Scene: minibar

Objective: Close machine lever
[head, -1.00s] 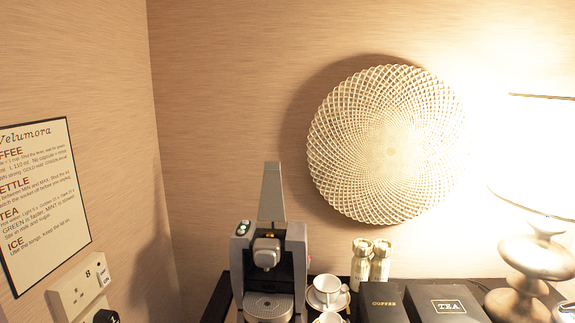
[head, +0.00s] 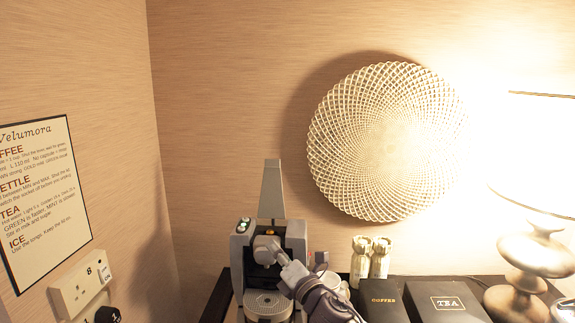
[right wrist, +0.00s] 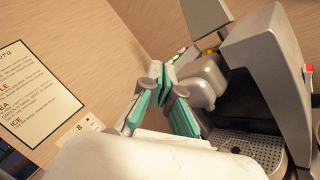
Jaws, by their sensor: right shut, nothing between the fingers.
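The coffee machine (head: 296,240) stands on the dark counter at the left. Its grey lever (head: 271,190) stands raised, pointing up from the top of the machine; part of it also shows in the right wrist view (right wrist: 208,16). My right gripper (head: 268,246) is in front of the machine's spout area, below the lever, and covers part of the front. In the right wrist view my right gripper (right wrist: 160,75) shows its green-padded fingers closed at the tips and empty, beside the machine's head (right wrist: 205,80). Whether it touches the machine cannot be told. My left gripper is not in view.
Two gold-topped bottles (head: 370,260), a black coffee box (head: 383,300) and a tea box (head: 445,303) stand right of the machine. A lamp (head: 530,265) is at the far right. Cups beside the machine are mostly hidden by my right arm. The space above the machine is clear.

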